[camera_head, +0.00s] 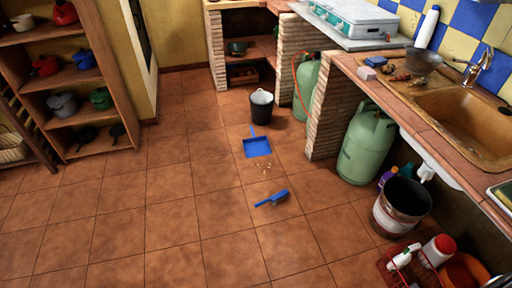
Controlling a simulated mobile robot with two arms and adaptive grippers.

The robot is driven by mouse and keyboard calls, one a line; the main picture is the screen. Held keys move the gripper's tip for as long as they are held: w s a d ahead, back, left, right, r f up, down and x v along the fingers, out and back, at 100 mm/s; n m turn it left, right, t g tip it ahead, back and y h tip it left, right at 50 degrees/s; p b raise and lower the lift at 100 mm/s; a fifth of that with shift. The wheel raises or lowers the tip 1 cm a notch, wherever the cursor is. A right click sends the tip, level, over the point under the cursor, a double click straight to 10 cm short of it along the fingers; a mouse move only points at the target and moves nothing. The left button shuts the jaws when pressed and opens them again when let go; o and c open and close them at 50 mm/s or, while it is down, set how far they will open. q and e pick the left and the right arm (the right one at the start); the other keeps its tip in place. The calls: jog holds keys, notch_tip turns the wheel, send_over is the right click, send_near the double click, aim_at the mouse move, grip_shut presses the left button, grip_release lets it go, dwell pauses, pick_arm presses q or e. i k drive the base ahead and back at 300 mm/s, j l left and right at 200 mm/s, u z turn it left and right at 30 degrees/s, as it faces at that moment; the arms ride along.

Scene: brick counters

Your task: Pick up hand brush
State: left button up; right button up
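A blue hand brush (272,198) lies on the brown tile floor, a little right of the picture's middle. Its wider end points up and to the right, its narrow end to the left. Beyond it are some small pale crumbs (262,167). A blue dustpan (257,147) lies flat on the floor past the crumbs, its handle pointing away from me. Neither of my grippers shows in the head view.
A dark bucket (262,106) stands behind the dustpan. Brick counters, green gas cylinders (366,145), a larger bucket (401,208) and a red basket (408,268) line the right side. Wooden shelves (82,77) with pots stand at left. The left and front floor is clear.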

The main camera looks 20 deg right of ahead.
aim_at(276, 198)
jog(key=i+u, duration=0.3)
jog(key=i, duration=1.6)
jog(key=i+j+z, duration=0.1)
jog(key=i+z, duration=0.2)
jog(key=i, duration=0.2)
jog(key=i+j+z, duration=0.15)
jog(key=i+z, duration=0.15)
jog(key=i, duration=0.15)
jog(key=i+j+z, duration=0.35)
jog(key=i+l, duration=0.05)
jog(key=i, duration=0.05)
